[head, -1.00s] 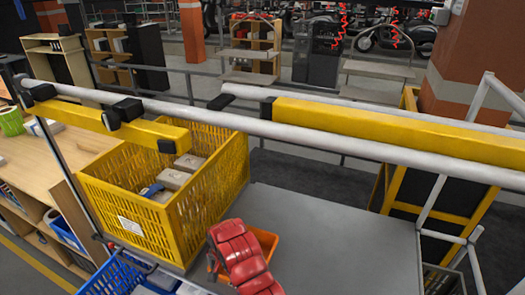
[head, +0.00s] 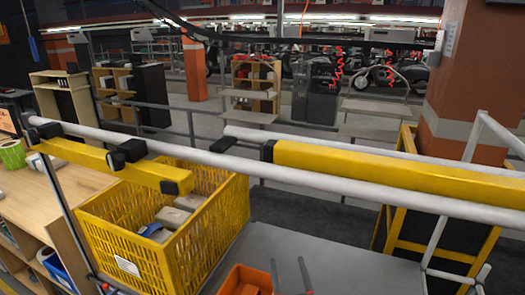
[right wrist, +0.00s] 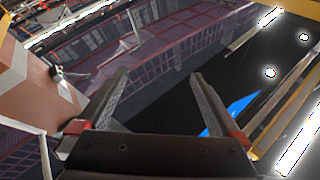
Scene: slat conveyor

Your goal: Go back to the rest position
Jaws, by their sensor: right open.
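My right gripper (head: 291,268) shows only as two dark fingertips at the bottom edge of the head view, beside the orange bin. In the right wrist view my right gripper (right wrist: 156,92) has its two grey fingers spread wide, with nothing between them. My left gripper is in neither view.
A yellow crate (head: 213,238) holding several grey packages stands left of the grey work surface (head: 330,252). An orange bin (head: 238,277) sits at the surface's near edge. A white rail with a yellow bar (head: 390,175) crosses above. The visible surface right of the bin is clear.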

